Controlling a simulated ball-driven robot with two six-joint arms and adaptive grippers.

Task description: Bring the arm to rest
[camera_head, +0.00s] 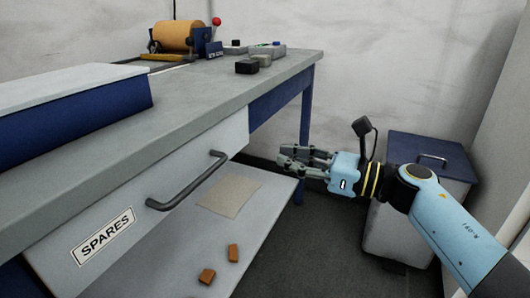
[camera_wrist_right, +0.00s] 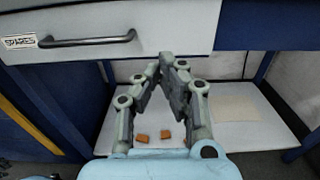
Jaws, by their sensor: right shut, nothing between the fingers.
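My right gripper (camera_head: 302,160) is in the air to the right of the workbench, in front of the grey-and-blue cabinet's side. Its arm comes in from the lower right. In the right wrist view its fingers (camera_wrist_right: 167,62) meet at the tips, with nothing between them. The drawer marked SPARES (camera_head: 150,215) has a dark handle (camera_head: 190,182), and the gripper is apart from it. The handle also shows in the right wrist view (camera_wrist_right: 88,41). My left gripper is not in view.
The low shelf (camera_head: 265,208) holds a tan sheet (camera_head: 229,197) and several small copper-brown blocks (camera_head: 207,276). A cabinet (camera_head: 440,150) stands at right. Floor between is clear.

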